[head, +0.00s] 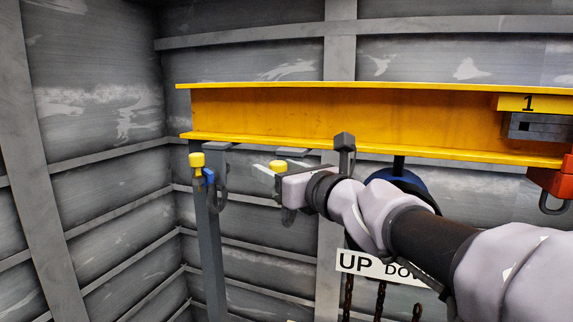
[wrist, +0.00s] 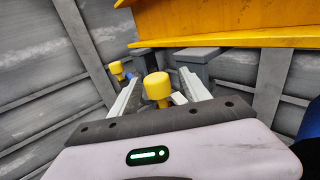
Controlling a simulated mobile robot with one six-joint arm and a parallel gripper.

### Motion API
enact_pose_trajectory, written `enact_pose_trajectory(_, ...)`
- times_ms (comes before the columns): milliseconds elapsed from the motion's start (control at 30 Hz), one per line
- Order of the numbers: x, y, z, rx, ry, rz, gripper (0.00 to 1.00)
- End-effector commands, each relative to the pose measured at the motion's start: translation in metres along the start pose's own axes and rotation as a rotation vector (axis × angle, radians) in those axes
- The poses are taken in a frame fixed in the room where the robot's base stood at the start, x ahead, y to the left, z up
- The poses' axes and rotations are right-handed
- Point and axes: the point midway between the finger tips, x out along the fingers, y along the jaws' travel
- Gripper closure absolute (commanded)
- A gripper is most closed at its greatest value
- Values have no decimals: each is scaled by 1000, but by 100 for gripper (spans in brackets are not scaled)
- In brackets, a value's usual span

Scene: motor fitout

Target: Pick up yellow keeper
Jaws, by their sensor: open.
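Two yellow keepers show below the yellow beam. One keeper (head: 197,161) is at the left, on a grey hanging bracket with a blue part beside it; it also shows small at the left in the wrist view (wrist: 117,69). The other keeper (head: 279,166) is just beyond my gripper (head: 266,176).
The yellow beam (head: 340,112) runs just above my gripper, with grey brackets under it. A grey post (head: 213,250) stands at the left. An "UP DOWN" sign (head: 365,264) and chains hang below my arm. An orange block (head: 556,180) hangs at the right.

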Motion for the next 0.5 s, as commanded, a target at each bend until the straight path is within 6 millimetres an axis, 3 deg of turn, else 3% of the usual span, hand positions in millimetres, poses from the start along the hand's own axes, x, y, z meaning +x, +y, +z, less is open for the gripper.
enact_pose_trajectory(167, 0, 0, 0, -1, -1, 0, 47)
enact_pose_trajectory(433, -1, 0, 0, -1, -1, 0, 100)
enact_pose_trajectory(500, -1, 0, -1, -1, -1, 0, 100)
